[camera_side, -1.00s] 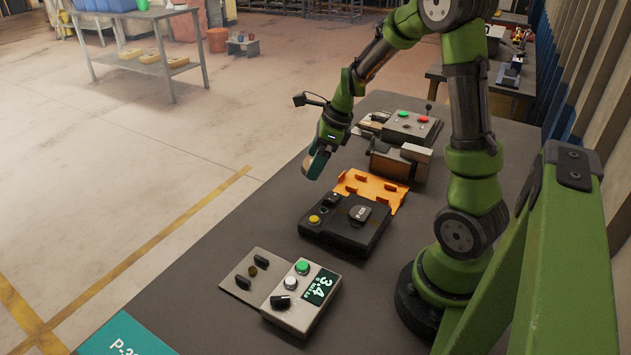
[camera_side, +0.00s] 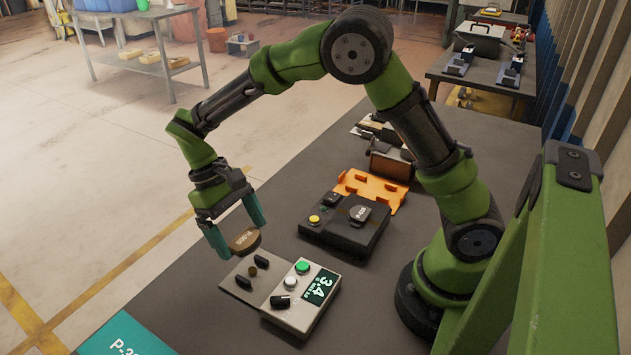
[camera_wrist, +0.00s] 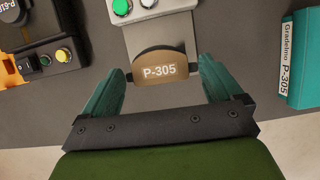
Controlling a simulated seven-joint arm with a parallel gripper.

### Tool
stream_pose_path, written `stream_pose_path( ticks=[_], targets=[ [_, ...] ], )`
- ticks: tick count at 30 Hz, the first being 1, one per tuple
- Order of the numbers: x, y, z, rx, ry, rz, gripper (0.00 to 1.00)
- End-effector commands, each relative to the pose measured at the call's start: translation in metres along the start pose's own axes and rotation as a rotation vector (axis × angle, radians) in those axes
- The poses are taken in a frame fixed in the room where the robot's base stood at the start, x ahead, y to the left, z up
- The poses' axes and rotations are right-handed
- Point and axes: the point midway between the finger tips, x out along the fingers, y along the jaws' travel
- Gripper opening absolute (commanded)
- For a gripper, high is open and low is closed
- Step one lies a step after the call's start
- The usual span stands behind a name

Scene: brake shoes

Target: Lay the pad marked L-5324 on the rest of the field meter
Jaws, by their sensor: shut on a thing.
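My gripper (camera_side: 241,240) is shut on a brown pad (camera_side: 245,239), with a teal finger on either side. In the wrist view the pad (camera_wrist: 160,71) reads P-305, not L-5324, and has a dark curved upper edge. The pad hangs above a pale grey plate (camera_side: 232,281) with upright dark pegs, apart from it as far as I can tell. The plate adjoins a white meter (camera_side: 297,313) with green and white buttons, a black knob and a display reading 3.4. In the wrist view the pad hides much of the plate.
A black device (camera_side: 343,238) with a yellow button and an orange pegged plate (camera_side: 372,190) stands behind the white meter. Farther back is a brown and grey box (camera_side: 391,164), partly behind my arm. A teal binder (camera_wrist: 300,55) marked P-305 lies at the near table edge.

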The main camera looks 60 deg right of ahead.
Motion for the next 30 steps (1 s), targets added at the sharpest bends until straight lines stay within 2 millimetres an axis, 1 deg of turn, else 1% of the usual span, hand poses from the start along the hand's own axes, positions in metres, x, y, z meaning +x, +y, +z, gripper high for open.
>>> stream_pose_path(
  ticks=[5,12,18,24,30],
  targets=[
    [0.008,0.0,-0.003,-0.027,0.0,0.011,0.57],
    [0.032,0.0,-0.013,-0.024,-0.001,0.01,0.57],
    [0.049,0.0,-0.019,-0.022,-0.001,0.009,0.57],
    [0.056,0.0,-0.023,-0.021,0.001,0.007,0.57],
    [0.057,0.0,-0.024,-0.021,0.002,0.007,0.57]
  ],
)
